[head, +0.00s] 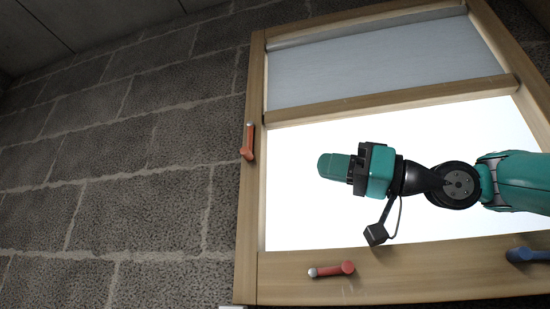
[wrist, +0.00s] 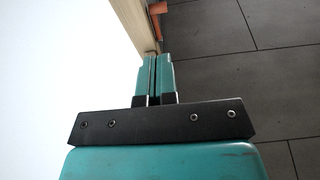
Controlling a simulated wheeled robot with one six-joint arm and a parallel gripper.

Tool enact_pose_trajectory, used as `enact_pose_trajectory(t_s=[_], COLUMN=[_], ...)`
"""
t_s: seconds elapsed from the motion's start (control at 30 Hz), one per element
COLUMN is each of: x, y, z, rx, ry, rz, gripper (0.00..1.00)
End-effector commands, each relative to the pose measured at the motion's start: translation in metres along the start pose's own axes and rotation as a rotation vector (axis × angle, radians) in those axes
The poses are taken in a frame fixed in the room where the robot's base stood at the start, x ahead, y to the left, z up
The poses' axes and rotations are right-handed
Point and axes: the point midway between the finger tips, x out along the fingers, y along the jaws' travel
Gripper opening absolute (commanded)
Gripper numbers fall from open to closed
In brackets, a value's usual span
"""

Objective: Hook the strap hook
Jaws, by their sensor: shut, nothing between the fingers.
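My gripper (head: 336,167) is in front of the bright pane of a wooden-framed window, pointing left in the head view. In the wrist view its two teal fingers (wrist: 155,62) lie side by side, shut and empty. I cannot make out a strap or a strap hook in either view. A red handle (head: 248,143) is on the left side of the wooden frame (head: 250,215), left of my gripper and apart from it. An orange-red part (wrist: 157,8) shows beyond the fingertips in the wrist view, beside a wooden edge (wrist: 133,22).
A second red handle (head: 332,270) lies along the bottom rail, and a blue handle (head: 527,255) is at its right. A grey blind (head: 385,62) covers the upper pane. A block wall (head: 120,170) fills the left. Grey tiles (wrist: 270,90) show right in the wrist view.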

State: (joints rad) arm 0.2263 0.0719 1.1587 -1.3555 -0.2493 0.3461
Motion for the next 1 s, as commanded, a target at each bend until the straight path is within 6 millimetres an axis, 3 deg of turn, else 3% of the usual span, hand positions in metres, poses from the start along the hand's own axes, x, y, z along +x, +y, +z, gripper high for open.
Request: enact_pose_trajectory(t_s=[0.17,0.57,0.77,1.0], x=[-0.015,-0.009,0.024,0.076], y=[-0.002,-0.003,-0.004,-0.004], z=[-0.007,-0.007,-0.009,-0.007], rx=[0.001,0.003,0.006,0.007], ry=[-0.043,-0.045,-0.044,-0.045], rz=[0.005,0.001,-0.004,-0.003], gripper=[0.00,0.00,0.00,0.00])
